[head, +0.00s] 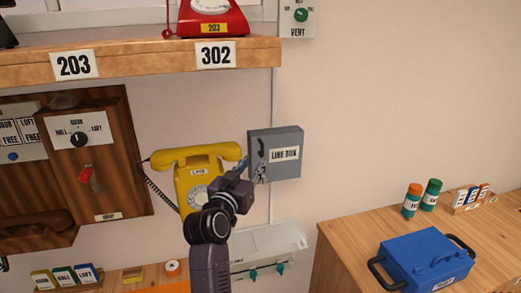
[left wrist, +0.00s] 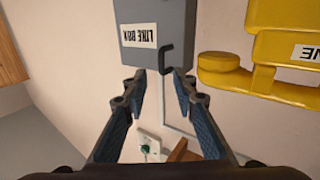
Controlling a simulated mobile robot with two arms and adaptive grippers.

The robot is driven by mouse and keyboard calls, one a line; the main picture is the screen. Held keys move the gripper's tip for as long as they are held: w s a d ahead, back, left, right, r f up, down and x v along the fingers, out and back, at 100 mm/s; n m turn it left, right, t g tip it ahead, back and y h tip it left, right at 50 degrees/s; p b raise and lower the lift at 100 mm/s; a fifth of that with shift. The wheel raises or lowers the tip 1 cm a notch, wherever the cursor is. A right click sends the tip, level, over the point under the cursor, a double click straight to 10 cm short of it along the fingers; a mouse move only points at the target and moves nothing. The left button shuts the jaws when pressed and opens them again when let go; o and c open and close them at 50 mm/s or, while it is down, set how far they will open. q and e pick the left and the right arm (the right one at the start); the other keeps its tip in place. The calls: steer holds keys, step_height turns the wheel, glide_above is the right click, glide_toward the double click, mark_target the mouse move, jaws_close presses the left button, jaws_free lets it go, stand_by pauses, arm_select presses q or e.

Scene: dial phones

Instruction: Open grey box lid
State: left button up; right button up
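The grey box (head: 287,142), labelled "LINE BOX", is mounted on the wall right of the yellow phone, and its lid looks shut. It also shows upside down in the left wrist view (left wrist: 148,52), with a dark hooked handle (left wrist: 170,58) on its front. My left gripper (head: 255,172) is at the box's left edge in the head view. In the left wrist view my left gripper (left wrist: 158,82) is open, its two fingers apart, with the handle just beyond the tips and nearer the right finger. Contact cannot be told. My right gripper is not in view.
The yellow phone (head: 190,157) hangs close to the left of my gripper. A wooden shelf (head: 150,62) with a red phone (head: 212,18) is above. A blue case (head: 425,262) stands on the wooden counter (head: 345,240) at right. The wall right of the box is clear.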

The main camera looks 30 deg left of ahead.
mark_target(262, 150)
arm_select(q)
steer(key=shift+r+p+x, duration=0.2)
steer(key=shift+p+x, duration=0.4)
steer(key=shift+x, duration=1.3)
steer(key=shift+r+p+x, duration=0.2)
steer(key=shift+p+x, duration=0.4)
steer(key=shift+x, duration=1.3)
steer(key=shift+a, duration=0.1)
steer(key=c, duration=0.7)
jaws_close()
